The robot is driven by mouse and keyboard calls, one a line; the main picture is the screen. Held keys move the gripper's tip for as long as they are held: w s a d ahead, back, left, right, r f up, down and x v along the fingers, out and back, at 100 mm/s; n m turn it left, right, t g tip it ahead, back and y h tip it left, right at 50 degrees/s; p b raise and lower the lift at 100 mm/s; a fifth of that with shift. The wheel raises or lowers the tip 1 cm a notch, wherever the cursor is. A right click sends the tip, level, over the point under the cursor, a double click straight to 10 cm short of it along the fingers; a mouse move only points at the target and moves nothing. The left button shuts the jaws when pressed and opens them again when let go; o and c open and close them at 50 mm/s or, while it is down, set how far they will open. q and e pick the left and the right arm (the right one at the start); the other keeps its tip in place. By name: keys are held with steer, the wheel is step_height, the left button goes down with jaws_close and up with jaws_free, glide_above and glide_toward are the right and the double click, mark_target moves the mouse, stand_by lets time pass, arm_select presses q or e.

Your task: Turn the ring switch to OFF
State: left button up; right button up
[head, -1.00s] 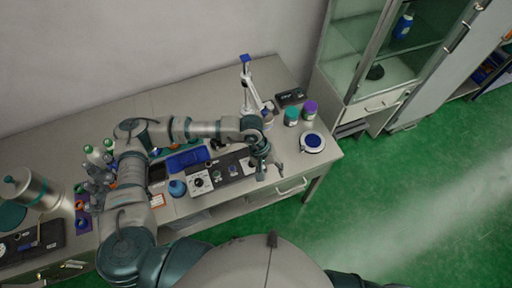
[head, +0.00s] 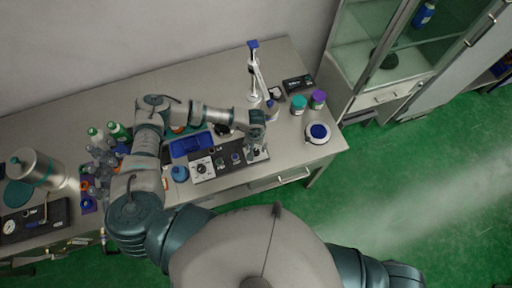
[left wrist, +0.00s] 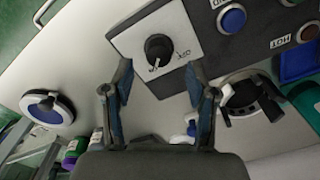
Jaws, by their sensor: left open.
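A control panel (head: 221,173) lies near the front edge of the bench. In the left wrist view, a black rotary knob (left wrist: 158,47) stands on a white plate at the panel's end. A white mark on the knob faces toward the bottom of the picture, and the plate's lettering is hard to read. My left gripper (left wrist: 158,68) is open and empty, its fingertips on either side of the line to the knob; I see no contact. In the head view my left gripper (head: 257,146) is over the panel's right end and partly hides it. My right gripper is out of view.
A second knob (head: 202,167) sits on a white plate at the panel's left end, with buttons such as a blue one (left wrist: 232,19) between. A blue tray (head: 190,146) lies behind the panel.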

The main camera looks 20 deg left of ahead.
mark_target(255, 150)
arm_select(q)
steer(key=f, duration=0.3)
steer(key=shift+s+a, duration=0.2)
steer(key=shift+w+d+f, duration=0.1)
steer(key=shift+d+f, duration=0.1)
steer(key=shift+d, duration=0.15)
steer(key=shift+c, duration=0.3)
steer(key=c, duration=0.4)
steer(key=shift+r, duration=0.1)
jaws_close()
